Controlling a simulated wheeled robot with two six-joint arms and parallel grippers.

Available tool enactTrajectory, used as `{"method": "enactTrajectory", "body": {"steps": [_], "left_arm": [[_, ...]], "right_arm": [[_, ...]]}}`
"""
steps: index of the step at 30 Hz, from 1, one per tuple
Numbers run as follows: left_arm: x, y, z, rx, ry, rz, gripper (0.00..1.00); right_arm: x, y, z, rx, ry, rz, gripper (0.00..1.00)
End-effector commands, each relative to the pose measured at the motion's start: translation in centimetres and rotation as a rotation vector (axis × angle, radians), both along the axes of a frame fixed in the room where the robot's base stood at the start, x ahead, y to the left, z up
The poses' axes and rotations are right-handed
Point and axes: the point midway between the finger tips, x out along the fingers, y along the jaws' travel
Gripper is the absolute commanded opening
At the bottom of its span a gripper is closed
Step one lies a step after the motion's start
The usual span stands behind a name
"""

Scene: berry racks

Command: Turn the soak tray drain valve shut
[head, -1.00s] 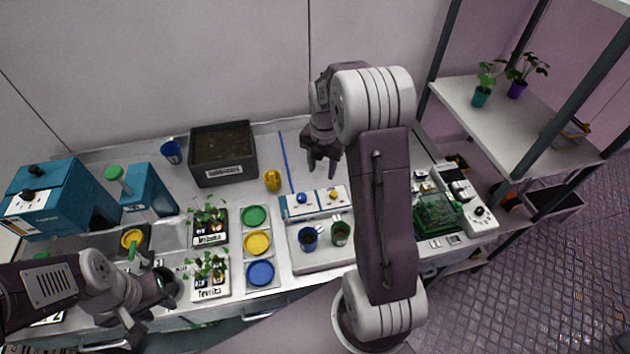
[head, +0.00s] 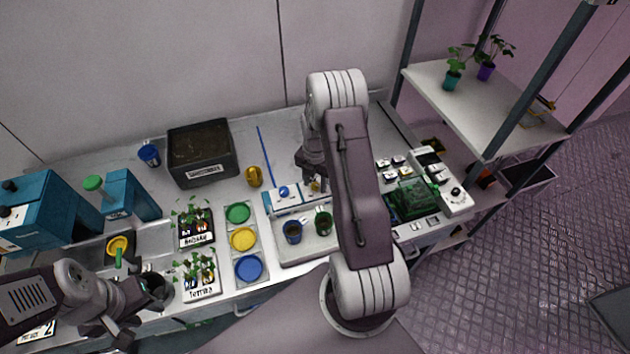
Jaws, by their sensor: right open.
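A teal-and-white panel (head: 279,204) stands behind a pale tray (head: 291,258). It carries a blue knob (head: 284,191) and a yellow knob (head: 315,187). My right gripper (head: 313,185) is open and points down at the yellow knob, its fingers close around it; contact cannot be made out. A green lever-like handle (head: 118,259) shows at the left near a yellow ring (head: 118,245). I cannot tell which of these is the drain valve. My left gripper (head: 135,312) hangs at the front left, in front of the green handle; its jaws are unclear.
A blue mug (head: 293,232) and a green mug (head: 323,223) stand on the pale tray. Labelled plant trays (head: 197,238) and coloured discs (head: 243,239) lie to its left. A dark soil box (head: 203,177) stands behind. A green circuit-like item (head: 411,201) lies right of my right arm.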

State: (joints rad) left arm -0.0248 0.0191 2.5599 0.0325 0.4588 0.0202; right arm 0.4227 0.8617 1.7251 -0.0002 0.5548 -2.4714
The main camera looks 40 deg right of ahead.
Motion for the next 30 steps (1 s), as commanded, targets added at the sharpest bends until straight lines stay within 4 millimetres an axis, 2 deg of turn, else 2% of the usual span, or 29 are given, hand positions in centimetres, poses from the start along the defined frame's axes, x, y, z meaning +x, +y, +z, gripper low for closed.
{"method": "enactTrajectory", "body": {"steps": [5, 9, 10, 20, 30], "left_arm": [[0.00, 0.00, -0.02, 0.000, 0.000, 0.000, 0.36], [0.00, 0.00, -0.03, 0.000, 0.000, 0.000, 0.36], [0.00, 0.00, -0.03, 0.000, 0.000, 0.000, 0.36], [-0.01, 0.00, -0.04, 0.000, 0.000, 0.000, 0.36], [-0.01, 0.00, -0.14, 0.000, 0.000, 0.000, 0.36]], "right_arm": [[0.01, 0.00, -0.02, 0.000, 0.000, 0.000, 0.43], [0.01, 0.00, 0.00, 0.000, 0.000, 0.000, 0.05], [0.01, 0.00, 0.00, 0.000, 0.000, 0.000, 0.00], [0.01, 0.00, 0.01, 0.000, 0.000, -0.031, 0.00], [0.04, -0.01, 0.03, 0.000, 0.000, -0.256, 0.00]]}}
